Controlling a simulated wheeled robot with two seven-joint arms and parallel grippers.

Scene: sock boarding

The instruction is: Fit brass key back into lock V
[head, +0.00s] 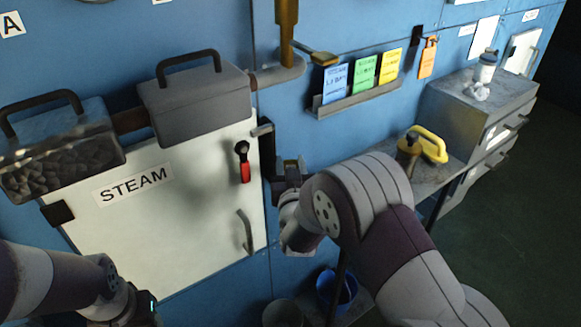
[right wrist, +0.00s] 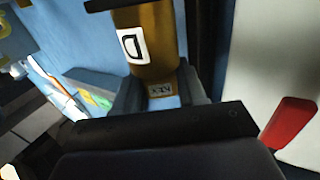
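In the right wrist view a brass cylinder (right wrist: 148,38) carries a white label with a letter that looks like D. A small brass piece with a stamped tag (right wrist: 161,90), which looks like the brass key, sits at its near end. My right gripper (right wrist: 160,98) has a finger on each side of this piece and looks closed on it. In the head view my right gripper (head: 290,172) is just right of the steam cabinet's edge, and its hold is mostly hidden. My left gripper (head: 142,306) is at the bottom left, its fingertips not shown. I cannot make out a lock marked V.
The white STEAM door (head: 165,235) has a red-handled lever (head: 244,163) close to my right gripper. A brass valve (head: 287,22) hangs above. A card rack (head: 355,100), a shelf (head: 440,180) with a yellow-handled item (head: 430,146) and a grey cabinet (head: 470,115) stand right.

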